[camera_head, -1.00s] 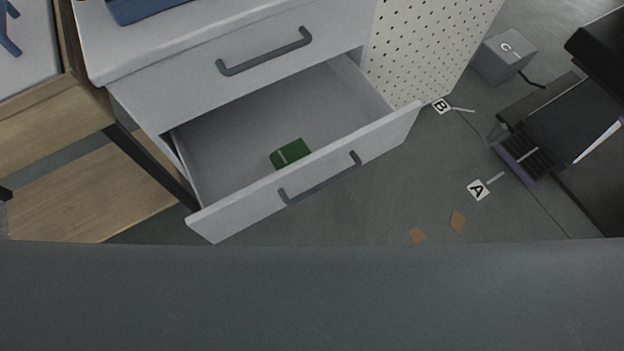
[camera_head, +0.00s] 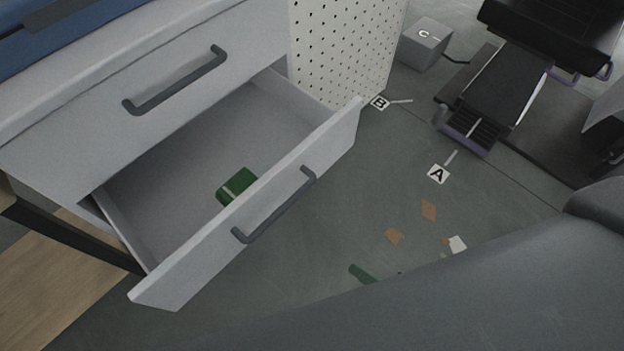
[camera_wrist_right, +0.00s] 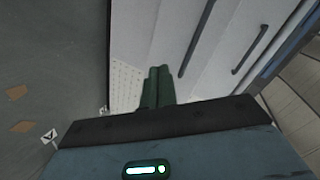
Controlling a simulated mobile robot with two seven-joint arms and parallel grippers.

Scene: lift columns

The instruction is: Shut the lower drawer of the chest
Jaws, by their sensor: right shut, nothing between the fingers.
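The lower drawer (camera_head: 290,180) of the light grey chest (camera_head: 60,150) stands pulled well out in the head view. Its dark bar handle (camera_head: 275,207) is on the front panel, and a green box (camera_head: 238,186) lies inside. The upper drawer (camera_head: 215,50) above it is shut. My right gripper (camera_head: 362,273) shows only as dark green fingertips beyond my grey arm, to the right of the drawer front and apart from it. In the right wrist view its fingers (camera_wrist_right: 158,86) are together and empty, with the lower handle (camera_wrist_right: 197,38) ahead to the right. My left gripper is not in view.
A grey cube marked C (camera_head: 424,45) and dark equipment (camera_head: 510,90) stand at upper right. Floor tags A (camera_head: 438,174) and B (camera_head: 379,103) and brown scraps (camera_head: 395,236) lie on otherwise open floor.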

